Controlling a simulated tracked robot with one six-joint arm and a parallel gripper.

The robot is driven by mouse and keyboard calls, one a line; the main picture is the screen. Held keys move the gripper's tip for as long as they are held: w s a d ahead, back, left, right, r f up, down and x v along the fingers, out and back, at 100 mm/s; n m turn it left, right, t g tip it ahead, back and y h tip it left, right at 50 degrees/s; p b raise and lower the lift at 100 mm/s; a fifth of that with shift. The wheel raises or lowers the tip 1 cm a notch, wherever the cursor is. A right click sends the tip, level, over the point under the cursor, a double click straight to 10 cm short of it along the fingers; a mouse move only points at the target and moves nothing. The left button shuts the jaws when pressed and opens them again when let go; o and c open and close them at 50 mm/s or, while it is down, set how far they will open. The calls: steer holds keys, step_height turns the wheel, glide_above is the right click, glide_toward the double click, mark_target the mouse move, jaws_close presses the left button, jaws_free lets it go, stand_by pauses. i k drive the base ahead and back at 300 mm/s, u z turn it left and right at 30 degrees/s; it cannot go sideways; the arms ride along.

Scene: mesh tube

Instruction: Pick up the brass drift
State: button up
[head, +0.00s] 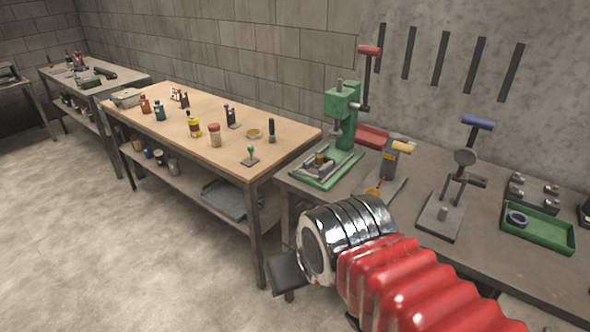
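I cannot pick out the brass drift for certain. A small brass-coloured piece (320,158) stands on the base of the green press. Another brass-coloured piece (373,193) lies at the base of the small grey press, just beyond my arm's chrome section. My red, ribbed arm with its chrome section reaches in from the lower right. A dark block (286,271) shows past the chrome end, in front of the bench leg. It may be part of my gripper; no fingertips can be made out, and nothing held is visible.
The green press (343,112), grey press (390,160) and blue-handled press (465,157) stand on the grey bench. A green tray (538,232) holds a dark ring at right. The wooden bench (185,98) carries jars, bottles and stamps. Open floor (120,250) lies at left.

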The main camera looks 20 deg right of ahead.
mark_target(319, 157)
steer(key=u, duration=0.45)
steer(key=k, duration=0.65)
steer(key=u, duration=0.45)
steer(key=i, duration=2)
steer(key=z, duration=1.05)
steer(key=i, duration=0.55)
steer(key=z, duration=0.55)
steer(key=i, duration=0.5)
steer(key=z, duration=0.35)
